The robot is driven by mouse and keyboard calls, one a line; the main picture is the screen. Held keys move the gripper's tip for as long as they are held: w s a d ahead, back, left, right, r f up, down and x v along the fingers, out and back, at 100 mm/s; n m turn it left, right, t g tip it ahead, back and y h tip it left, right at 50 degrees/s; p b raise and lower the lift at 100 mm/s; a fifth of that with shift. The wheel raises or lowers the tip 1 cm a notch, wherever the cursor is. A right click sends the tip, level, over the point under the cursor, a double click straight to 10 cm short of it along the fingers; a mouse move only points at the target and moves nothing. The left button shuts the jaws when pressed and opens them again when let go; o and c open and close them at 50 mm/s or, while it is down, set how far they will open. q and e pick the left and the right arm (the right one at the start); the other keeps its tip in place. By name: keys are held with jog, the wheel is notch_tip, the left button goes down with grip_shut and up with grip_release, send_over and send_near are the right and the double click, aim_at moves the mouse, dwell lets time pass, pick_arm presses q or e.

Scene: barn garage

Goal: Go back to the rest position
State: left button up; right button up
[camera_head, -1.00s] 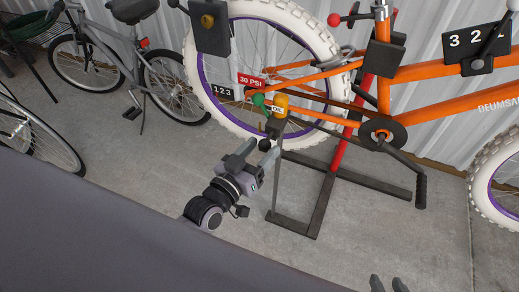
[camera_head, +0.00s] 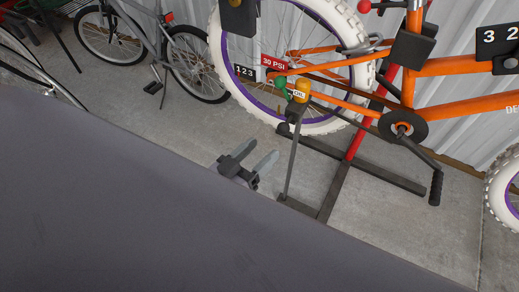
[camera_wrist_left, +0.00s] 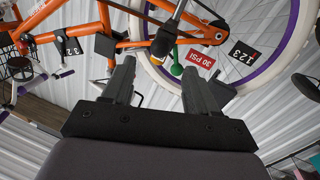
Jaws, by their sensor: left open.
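My left gripper (camera_head: 250,161) is open and empty in the head view, low in front of the bike stand. Its two fingers point up and to the right, apart from the orange bike (camera_head: 455,100). In the left wrist view my left gripper (camera_wrist_left: 160,82) shows both fingers spread, with the bike (camera_wrist_left: 100,30) beyond them. Most of my left arm is hidden in the head view behind a large dark grey surface at the lower left. My right gripper is not in view now.
A red and dark bike stand (camera_head: 345,170) holds the orange bike, with its legs on the concrete floor. A yellow oil bottle (camera_head: 299,92) and green item (camera_head: 281,83) sit near the wheel. Grey bikes (camera_head: 190,60) stand behind left. Floor between is clear.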

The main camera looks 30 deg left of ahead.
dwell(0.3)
pick_arm(q)
jog(key=s+a+f+m+g+y+p, duration=0.1)
jog(key=s+f+m+g+p, duration=0.1)
jog(key=s+f+g, duration=0.6)
notch_tip(320, 180, up, 12)
jog(key=s+a+p, duration=0.1)
jog(key=p, duration=1.3)
jog(key=shift+s+a+t+y, duration=0.15)
jog(key=shift+s+t+y, duration=0.15)
jog(key=shift+t+y, duration=0.1)
